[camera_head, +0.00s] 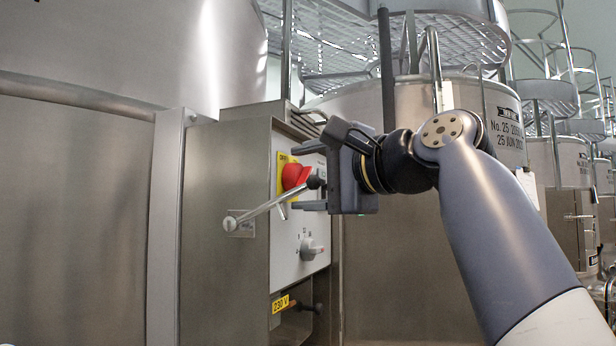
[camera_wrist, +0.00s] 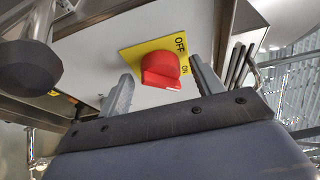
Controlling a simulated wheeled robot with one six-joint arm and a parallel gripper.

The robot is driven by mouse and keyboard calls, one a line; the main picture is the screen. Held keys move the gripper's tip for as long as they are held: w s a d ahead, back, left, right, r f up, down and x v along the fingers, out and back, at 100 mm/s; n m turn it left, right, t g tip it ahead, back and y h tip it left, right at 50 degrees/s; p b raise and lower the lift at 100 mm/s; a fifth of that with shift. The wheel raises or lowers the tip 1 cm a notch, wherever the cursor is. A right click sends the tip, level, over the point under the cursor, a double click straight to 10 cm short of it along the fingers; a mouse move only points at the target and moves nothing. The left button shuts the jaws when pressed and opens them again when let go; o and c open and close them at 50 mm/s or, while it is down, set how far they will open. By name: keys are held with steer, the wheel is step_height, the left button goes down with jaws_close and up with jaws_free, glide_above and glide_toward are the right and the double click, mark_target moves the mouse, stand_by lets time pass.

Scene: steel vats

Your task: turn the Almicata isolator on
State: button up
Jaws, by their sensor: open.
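The isolator is a red rotary knob (camera_head: 294,176) on a yellow plate, on the grey front panel of a steel control box. In the wrist view the knob (camera_wrist: 160,70) sits on the yellow plate (camera_wrist: 136,55) marked OFF and ON. Which mark the knob points to, I cannot tell. No Almicata name is readable. My gripper (camera_head: 297,177) is open in front of the panel, one finger above the knob and one below. In the wrist view its fingers (camera_wrist: 160,74) stand either side of the knob, with gaps; nothing is held.
A metal lever (camera_head: 268,206) with a black ball end (camera_head: 315,182) crosses in front of the panel near my lower finger; the ball looms in the wrist view (camera_wrist: 27,68). A grey selector (camera_head: 311,249) and a 230 V label (camera_head: 281,303) are lower. Steel vats surround the box.

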steer(key=shift+s+d, duration=0.1)
steer(key=b+v, duration=0.2)
steer(key=v, duration=0.8)
steer(key=shift+s, duration=0.2)
stand_by(0.6)
steer(key=shift+p+x, duration=1)
steer(key=shift+x, duration=4.3)
steer(key=shift+d, duration=0.2)
